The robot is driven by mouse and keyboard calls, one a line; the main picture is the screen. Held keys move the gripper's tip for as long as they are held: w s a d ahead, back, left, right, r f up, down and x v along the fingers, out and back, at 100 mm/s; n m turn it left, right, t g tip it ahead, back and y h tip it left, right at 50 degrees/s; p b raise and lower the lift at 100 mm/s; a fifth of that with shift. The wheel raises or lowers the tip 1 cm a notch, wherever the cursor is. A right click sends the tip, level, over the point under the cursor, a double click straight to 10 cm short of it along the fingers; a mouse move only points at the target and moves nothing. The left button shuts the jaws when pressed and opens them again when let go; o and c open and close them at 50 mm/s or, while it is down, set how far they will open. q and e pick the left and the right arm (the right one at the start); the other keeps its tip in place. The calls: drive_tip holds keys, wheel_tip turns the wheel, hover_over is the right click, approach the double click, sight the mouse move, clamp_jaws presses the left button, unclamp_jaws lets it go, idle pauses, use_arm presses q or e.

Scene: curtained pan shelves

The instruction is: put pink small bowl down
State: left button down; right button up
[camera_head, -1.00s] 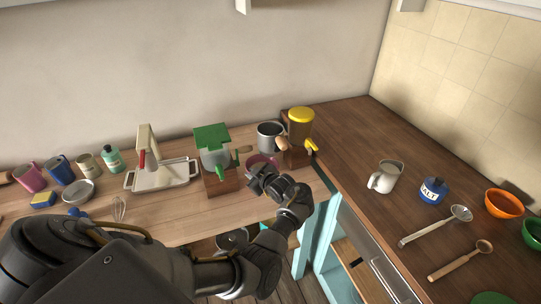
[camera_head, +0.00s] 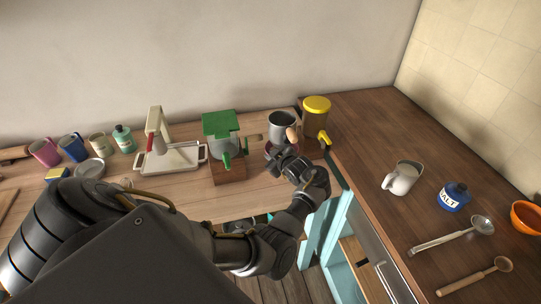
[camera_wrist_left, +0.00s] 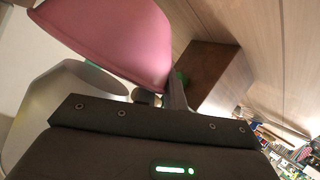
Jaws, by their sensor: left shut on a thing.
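The pink small bowl (camera_wrist_left: 110,38) fills the upper left of the left wrist view, tilted in that picture and close to the camera. My left gripper (camera_head: 282,160) is shut on it over the right end of the wooden counter. In the head view the gripper hides most of the bowl. It is in front of the grey metal pot (camera_head: 281,126), and I cannot tell whether the bowl touches the counter. My right gripper is not in view.
A green-topped grinder (camera_head: 222,146) stands left of the gripper and a yellow-lidded grinder (camera_head: 316,118) right of it. A white press with a tray (camera_head: 175,158) is further left. The darker right counter holds a white jug (camera_head: 402,178) and a blue salt jar (camera_head: 454,196).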

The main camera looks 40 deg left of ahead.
use_arm(q)
drive_tip(key=shift+f+b, duration=0.3)
drive_tip(key=shift+f, duration=0.3)
drive_tip(key=shift+f+b, duration=0.8)
drive_tip(key=shift+f, duration=0.1)
drive_tip(key=shift+f+b, duration=0.7)
drive_tip(key=shift+f, duration=0.15)
drive_tip(key=shift+f, duration=0.1)
drive_tip(key=shift+f+b, duration=0.65)
drive_tip(key=shift+f, duration=0.25)
drive_tip(key=c, duration=1.4)
unclamp_jaws()
